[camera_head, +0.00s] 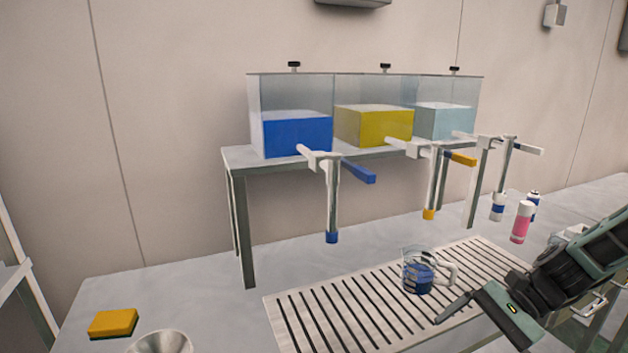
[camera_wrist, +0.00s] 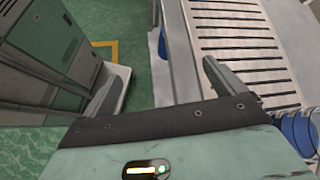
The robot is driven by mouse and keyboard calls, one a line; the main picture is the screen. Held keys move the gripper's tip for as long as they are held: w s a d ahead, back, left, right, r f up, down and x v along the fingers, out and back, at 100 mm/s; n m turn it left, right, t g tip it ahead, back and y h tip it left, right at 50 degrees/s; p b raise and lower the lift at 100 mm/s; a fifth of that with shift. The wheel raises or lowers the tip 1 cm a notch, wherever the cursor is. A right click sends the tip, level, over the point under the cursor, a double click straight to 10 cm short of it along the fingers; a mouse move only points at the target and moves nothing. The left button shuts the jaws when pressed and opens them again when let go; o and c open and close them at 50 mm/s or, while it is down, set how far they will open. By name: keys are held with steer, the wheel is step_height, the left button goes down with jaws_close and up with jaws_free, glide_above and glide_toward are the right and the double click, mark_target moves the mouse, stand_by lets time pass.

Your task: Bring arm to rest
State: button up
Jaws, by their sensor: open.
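My gripper (camera_head: 454,307) is at the lower right in the head view, near the front edge of the slotted drain grate (camera_head: 345,308). In the wrist view its two fingers (camera_wrist: 162,72) are spread wide, with nothing between them. A clear jug (camera_head: 418,270) with blue liquid and a white handle stands upright on the grate, behind my gripper and apart from it. My arm comes in from the right edge of the head view.
A raised shelf (camera_head: 240,158) bears blue, yellow and pale liquid tanks, with taps over the bench. Several cans, one of them pink (camera_head: 521,222), stand at the right. A yellow sponge (camera_head: 113,323) and a white bowl (camera_head: 161,342) are front left. Grey cabinets (camera_wrist: 50,60) flank green floor.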

steer(key=s+a+r+n+h, duration=0.5)
steer(key=s+a+n, duration=0.2)
steer(key=n, duration=0.3)
steer(key=s+a+r+n+t+h, duration=0.1)
steer(key=s+a+r+n+h, duration=0.4)
steer(key=s+n, duration=0.5)
steer(key=shift+s+a+r+t, duration=0.2)
steer(key=shift+a+r+t, duration=0.15)
steer(key=shift+a, duration=0.85)
